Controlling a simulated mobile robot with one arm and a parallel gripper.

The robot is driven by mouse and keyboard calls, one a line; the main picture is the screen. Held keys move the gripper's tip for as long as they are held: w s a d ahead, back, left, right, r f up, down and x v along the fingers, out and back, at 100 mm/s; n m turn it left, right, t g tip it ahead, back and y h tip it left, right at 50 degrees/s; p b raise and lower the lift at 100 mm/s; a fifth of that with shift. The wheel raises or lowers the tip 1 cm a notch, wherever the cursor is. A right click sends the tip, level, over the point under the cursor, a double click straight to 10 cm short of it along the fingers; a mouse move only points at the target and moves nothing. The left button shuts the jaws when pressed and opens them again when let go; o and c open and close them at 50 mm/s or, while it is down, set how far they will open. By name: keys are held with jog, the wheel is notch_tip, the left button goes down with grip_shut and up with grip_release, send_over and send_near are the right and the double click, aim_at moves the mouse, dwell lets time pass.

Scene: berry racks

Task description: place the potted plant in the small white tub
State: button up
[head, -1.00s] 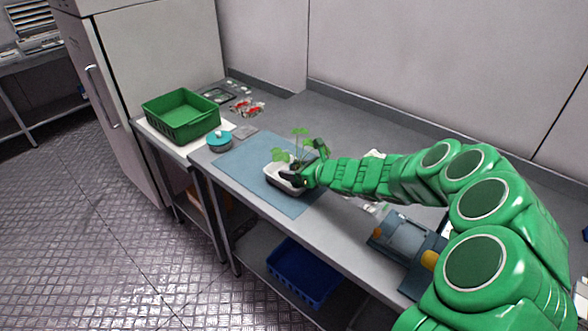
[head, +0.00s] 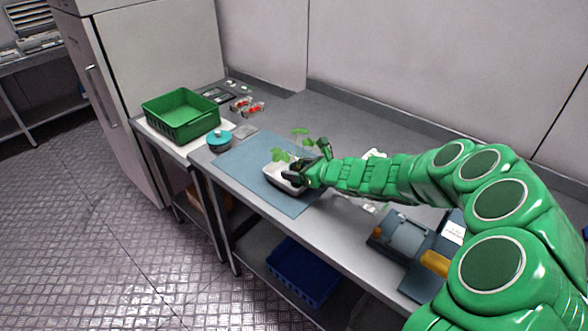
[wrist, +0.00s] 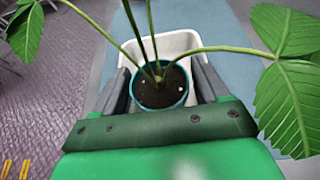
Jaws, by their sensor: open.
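The potted plant (wrist: 160,88) has a teal pot with dark soil, long stems and green leaves. In the wrist view its pot is within the small white tub (wrist: 175,44), whose rim shows behind it. In the head view the plant's leaves (head: 300,133) rise above the tub (head: 278,170), which sits on the blue mat. My gripper (wrist: 163,85) is open, with one finger on each side of the pot. In the head view my gripper (head: 298,172) is at the tub's right side. The pot's base is hidden.
The blue mat (head: 242,157) lies on the grey bench. A green crate (head: 180,118) and a teal-lidded container (head: 220,141) stand to the left. Red berry packs (head: 247,106) lie behind. A grey-blue device (head: 402,236) stands to the right. A blue bin (head: 302,272) is below.

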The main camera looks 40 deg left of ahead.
jog(key=v, duration=1)
jog(key=shift+d, duration=0.25)
jog(key=shift+r, duration=0.1)
